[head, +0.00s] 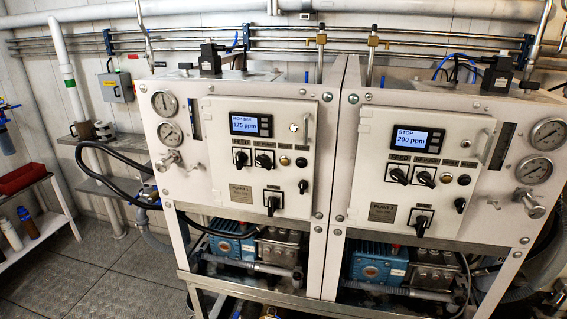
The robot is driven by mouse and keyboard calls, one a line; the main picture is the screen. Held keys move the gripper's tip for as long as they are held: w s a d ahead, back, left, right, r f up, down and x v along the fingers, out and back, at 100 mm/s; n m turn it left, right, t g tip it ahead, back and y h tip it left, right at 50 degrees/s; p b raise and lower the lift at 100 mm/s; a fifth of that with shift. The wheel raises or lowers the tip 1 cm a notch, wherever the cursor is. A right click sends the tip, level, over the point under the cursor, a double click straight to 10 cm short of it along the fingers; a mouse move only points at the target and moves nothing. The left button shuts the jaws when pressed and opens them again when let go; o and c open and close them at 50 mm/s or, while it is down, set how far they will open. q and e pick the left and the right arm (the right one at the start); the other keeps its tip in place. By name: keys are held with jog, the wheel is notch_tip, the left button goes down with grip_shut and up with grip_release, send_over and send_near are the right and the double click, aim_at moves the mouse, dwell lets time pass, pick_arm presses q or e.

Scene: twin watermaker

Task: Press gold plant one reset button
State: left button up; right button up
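The plant 1 panel (222,178) is the white door on the left cabinet, with a plate (240,191) reading PLANT 1. Its lit display (250,125) reads 175 ppm. Below the display is a row with two black rotary knobs, a small round gold-coloured button (284,160) and a small dark round button (301,162) to its right. The label above the gold-coloured button is too small to read. Nothing covers it. Neither of my grippers is in view.
The plant 2 panel (365,190) on the right cabinet has a similar layout; its display (415,138) reads STOP, 200 ppm. A black hose (95,150) loops out at the left cabinet's side. A shelf (35,240) stands far left. The floor (115,275) between is clear.

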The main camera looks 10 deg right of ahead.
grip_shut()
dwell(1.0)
